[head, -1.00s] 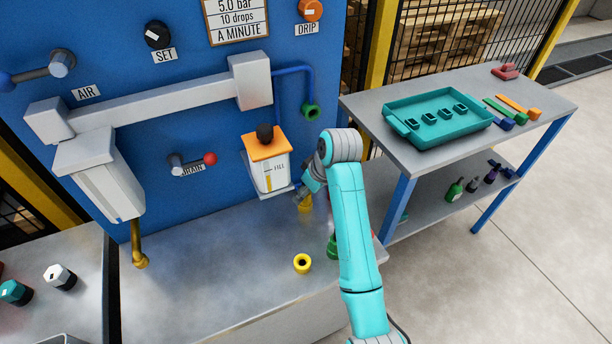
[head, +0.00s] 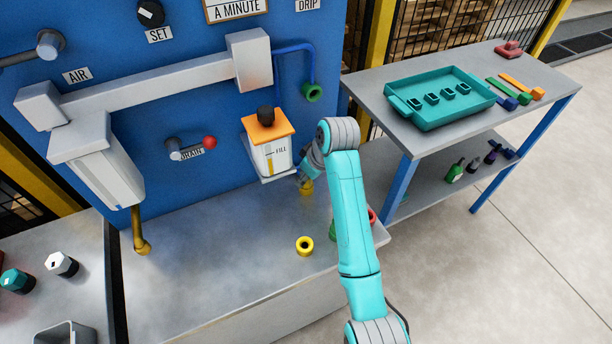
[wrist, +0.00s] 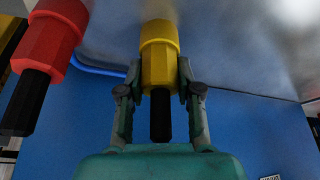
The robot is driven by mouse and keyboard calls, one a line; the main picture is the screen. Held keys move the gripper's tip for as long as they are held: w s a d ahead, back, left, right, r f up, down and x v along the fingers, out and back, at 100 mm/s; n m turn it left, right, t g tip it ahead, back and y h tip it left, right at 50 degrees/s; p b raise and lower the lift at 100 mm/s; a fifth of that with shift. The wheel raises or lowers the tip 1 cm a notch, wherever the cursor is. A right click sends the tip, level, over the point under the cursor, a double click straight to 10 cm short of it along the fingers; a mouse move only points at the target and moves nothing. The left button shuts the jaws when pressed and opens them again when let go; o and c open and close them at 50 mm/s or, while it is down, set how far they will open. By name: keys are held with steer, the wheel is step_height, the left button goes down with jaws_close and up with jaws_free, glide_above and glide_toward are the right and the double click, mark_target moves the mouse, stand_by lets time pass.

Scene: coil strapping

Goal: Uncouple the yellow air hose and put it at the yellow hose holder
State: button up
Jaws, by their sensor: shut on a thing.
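In the wrist view the yellow air hose end (wrist: 160,65), a yellow faceted coupling with a black stub, sits between the two fingers of my gripper (wrist: 160,88). The fingers are shut on its sides. Whether the hose end is still coupled cannot be told. A yellow ring-shaped holder (head: 305,245) stands empty on the bench top, nearer the front.
A red hose end (wrist: 45,55) is close beside the yellow one in the wrist view. My arm partly hides a green piece and a red piece (head: 372,215) on the bench. The bench's middle (head: 220,250) is clear.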

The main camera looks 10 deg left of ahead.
jaws_close()
steer(key=shift+r, duration=0.65)
steer(key=shift+o, duration=1.9)
jaws_free()
jaws_close()
